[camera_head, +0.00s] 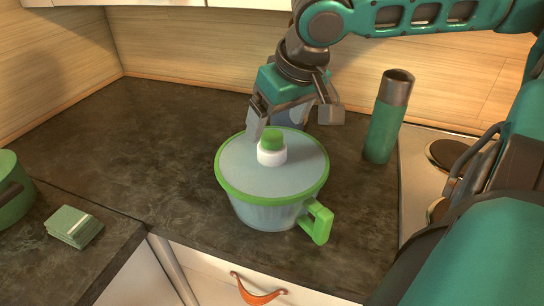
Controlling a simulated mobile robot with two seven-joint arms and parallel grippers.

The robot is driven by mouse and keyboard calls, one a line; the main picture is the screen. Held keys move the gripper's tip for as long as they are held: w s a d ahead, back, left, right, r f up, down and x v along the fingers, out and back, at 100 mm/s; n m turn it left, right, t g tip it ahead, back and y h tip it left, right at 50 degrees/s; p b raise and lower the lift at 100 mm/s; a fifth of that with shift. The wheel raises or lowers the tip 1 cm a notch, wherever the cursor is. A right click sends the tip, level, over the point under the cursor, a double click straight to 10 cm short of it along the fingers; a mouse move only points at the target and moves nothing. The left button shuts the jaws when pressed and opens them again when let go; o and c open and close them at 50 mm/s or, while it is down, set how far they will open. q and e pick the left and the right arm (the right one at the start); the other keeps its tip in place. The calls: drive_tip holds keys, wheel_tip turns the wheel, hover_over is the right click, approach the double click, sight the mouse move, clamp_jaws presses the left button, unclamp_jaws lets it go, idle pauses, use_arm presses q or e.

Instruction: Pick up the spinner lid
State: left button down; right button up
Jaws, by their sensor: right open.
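The spinner lid (240,172) is a pale translucent disc with a green rim and a white and green knob (272,149) in its middle. It sits on a translucent bowl (265,215) with a green handle at its right, on the dark counter. My right gripper (292,128) reaches in from the upper right and points down. Its fingers are spread, one to the left and one to the right, above and just behind the knob. It holds nothing, and I cannot tell whether a finger touches the lid. My left gripper is out of view.
A green bottle with a brown cap (386,118) stands at the right. A stack of green cards (74,227) and a green round container (10,195) are at the left. The counter's left middle is clear.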

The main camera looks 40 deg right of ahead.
sight(273, 135)
drive_tip(key=f, duration=0.2)
drive_tip(key=f+b, duration=0.1)
drive_tip(key=shift+w+a+f, duration=0.1)
drive_tip(key=shift+w+f, duration=0.55)
drive_tip(key=shift+f, duration=0.25)
clamp_jaws()
